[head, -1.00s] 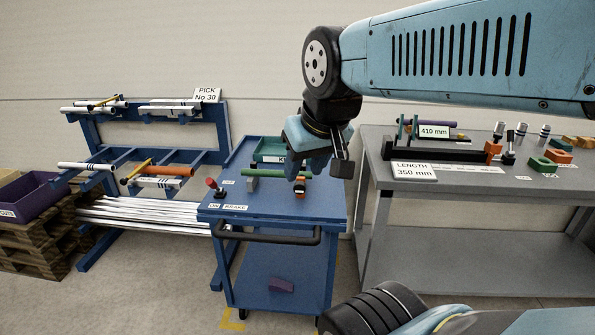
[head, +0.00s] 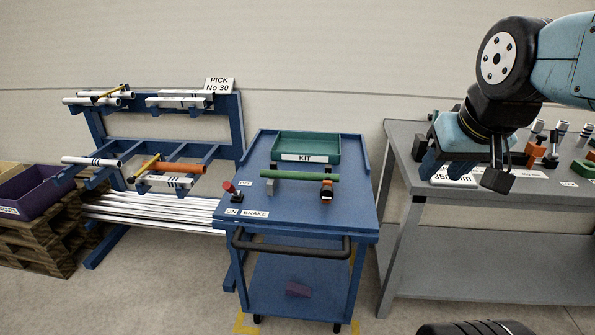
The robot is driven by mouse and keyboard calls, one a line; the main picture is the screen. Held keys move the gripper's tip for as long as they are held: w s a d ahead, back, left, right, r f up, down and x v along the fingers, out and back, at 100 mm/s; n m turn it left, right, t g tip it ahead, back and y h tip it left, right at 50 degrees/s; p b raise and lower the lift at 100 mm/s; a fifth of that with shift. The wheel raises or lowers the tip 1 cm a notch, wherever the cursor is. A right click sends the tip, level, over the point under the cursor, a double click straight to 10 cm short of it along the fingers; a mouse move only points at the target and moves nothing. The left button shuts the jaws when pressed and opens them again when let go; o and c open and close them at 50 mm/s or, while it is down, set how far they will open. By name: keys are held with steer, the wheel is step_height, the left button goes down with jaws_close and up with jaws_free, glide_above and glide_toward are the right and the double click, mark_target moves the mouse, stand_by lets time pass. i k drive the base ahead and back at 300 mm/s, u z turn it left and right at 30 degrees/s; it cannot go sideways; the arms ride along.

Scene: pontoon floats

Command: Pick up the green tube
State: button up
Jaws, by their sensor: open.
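The green tube (head: 300,175) lies across the top of the blue cart (head: 290,222). My gripper (head: 455,180) is open and empty, well to the right of the tube, in front of the grey table's left end. A gap of free space lies between gripper and tube.
A green KIT tray (head: 306,148) stands behind the tube on the cart. A red-knobbed brake lever (head: 234,192) is at the cart's left. The grey table (head: 500,205) is at the right. A blue rack (head: 235,135) with several tubes stands left.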

mark_target(319, 177)
steer(key=z, duration=0.4)
steer(key=i, duration=1)
steer(key=u, duration=0.45)
